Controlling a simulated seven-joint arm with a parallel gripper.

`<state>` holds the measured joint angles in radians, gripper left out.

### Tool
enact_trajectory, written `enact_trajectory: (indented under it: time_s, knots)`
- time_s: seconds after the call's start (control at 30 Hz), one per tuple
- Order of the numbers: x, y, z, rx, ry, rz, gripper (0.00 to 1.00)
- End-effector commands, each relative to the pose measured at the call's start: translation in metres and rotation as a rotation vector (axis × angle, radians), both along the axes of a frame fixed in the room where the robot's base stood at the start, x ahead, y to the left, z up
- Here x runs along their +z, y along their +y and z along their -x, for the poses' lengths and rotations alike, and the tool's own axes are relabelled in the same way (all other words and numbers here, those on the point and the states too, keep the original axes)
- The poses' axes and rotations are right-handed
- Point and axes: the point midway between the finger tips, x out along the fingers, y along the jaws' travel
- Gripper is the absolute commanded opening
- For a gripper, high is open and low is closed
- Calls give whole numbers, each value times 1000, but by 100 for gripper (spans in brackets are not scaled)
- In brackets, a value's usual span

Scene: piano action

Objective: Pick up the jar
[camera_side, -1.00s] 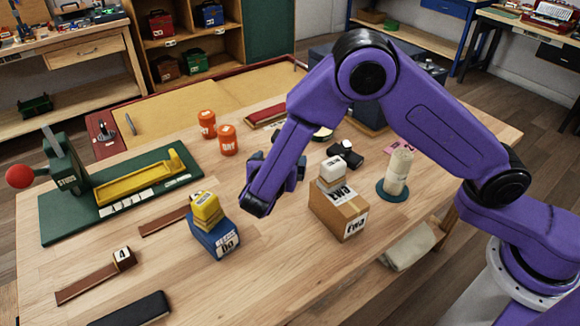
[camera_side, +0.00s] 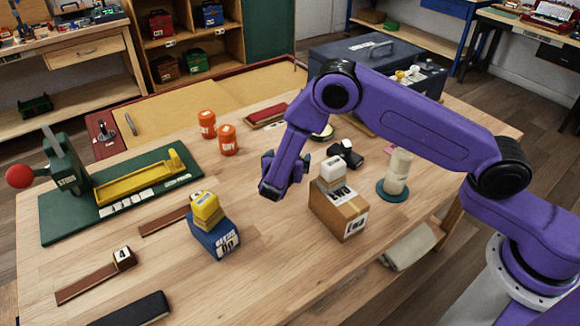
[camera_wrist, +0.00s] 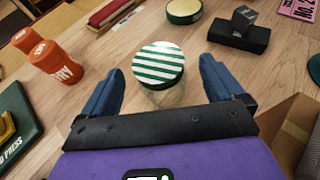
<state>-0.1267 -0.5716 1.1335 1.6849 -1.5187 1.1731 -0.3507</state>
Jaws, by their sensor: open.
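A clear-looking jar with a green-and-white striped lid (camera_wrist: 158,62) stands upright on the wooden table in the wrist view. My gripper (camera_wrist: 161,80) is open, with its two blue fingers apart on either side of the jar as seen from the wrist. The jar lies just beyond and between the fingertips; I cannot tell whether they touch it. In the side view my gripper (camera_side: 274,178) hangs over the middle of the table, and the jar is hidden behind it.
Orange containers (camera_side: 228,141) stand to the left. A cardboard box (camera_side: 340,210) with a white block on top stands close on the right. A round tin (camera_wrist: 184,10) and a black block (camera_wrist: 239,34) lie beyond the jar. A blue box (camera_side: 215,240) is in front.

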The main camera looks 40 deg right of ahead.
Motion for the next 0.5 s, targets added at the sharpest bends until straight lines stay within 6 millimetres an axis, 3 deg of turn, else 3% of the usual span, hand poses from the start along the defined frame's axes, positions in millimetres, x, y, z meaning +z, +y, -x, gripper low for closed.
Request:
enact_trajectory:
  time_s: [0.5]
  knots:
    - [-23,-32,-34,-1,0,0,95]
